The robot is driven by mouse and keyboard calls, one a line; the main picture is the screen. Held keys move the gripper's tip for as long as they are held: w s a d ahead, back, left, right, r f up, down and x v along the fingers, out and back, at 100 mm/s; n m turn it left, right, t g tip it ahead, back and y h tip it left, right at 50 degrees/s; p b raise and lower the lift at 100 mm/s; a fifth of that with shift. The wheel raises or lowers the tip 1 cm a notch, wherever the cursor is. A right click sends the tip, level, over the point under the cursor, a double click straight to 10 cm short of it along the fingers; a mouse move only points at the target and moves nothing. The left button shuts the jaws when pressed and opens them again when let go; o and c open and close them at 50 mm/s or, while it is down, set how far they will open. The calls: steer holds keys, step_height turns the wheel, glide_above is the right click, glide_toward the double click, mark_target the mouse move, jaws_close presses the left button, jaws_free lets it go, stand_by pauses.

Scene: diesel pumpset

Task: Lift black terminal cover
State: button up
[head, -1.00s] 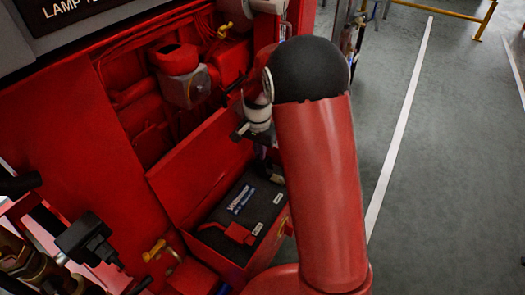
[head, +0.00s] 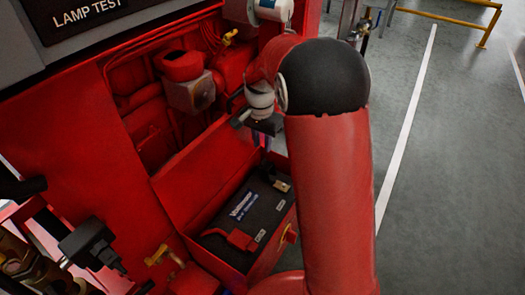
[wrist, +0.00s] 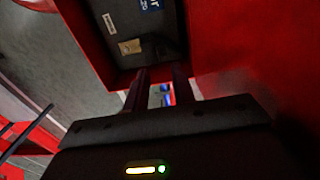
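The battery (head: 257,219) is a dark block with a blue and white label, seated in an open red box. A red terminal cover (head: 234,239) lies at its near left corner. A dark lump on the battery's far end, likely the black terminal cover (wrist: 166,50), shows faintly in the wrist view; dark on dark, its outline is unclear. My gripper (wrist: 159,72) is open, with two fingers apart and their tips by the box's edge close to that lump. I see no contact. In the head view my arm partly hides the gripper.
The red box wall (head: 192,172) rises beside the battery. Red engine parts and a grey metal block (head: 192,94) stand behind it. Open grey floor (head: 455,170) lies to the right.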

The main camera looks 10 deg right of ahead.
mark_target(267, 166)
steer(key=shift+r, duration=0.7)
steer(key=shift+c, duration=0.2)
steer(key=shift+d, duration=0.15)
steer(key=shift+c, duration=1.3)
steer(key=s+d+y+b, duration=0.1)
steer(key=s+d+b, duration=0.1)
steer(key=s+d+r+t+b, duration=0.1)
steer(key=s+d+b, duration=0.1)
steer(key=s+d+r+t+y+b, duration=0.1)
steer(key=s+d+b, duration=0.1)
steer(key=b, duration=0.1)
steer(key=shift+s+r+y, duration=0.1)
steer(key=shift+s+y, duration=0.15)
steer(key=shift+y, duration=0.05)
jaws_close()
steer(key=shift+t, duration=0.4)
steer(key=x, duration=0.3)
steer(key=a+b+x, duration=0.1)
steer(key=x, duration=0.3)
steer(key=w+b+x, duration=0.1)
steer(key=x, duration=0.2)
steer(key=shift+w+a, duration=0.1)
steer(key=shift+a, duration=0.1)
steer(key=shift+w+a, duration=0.45)
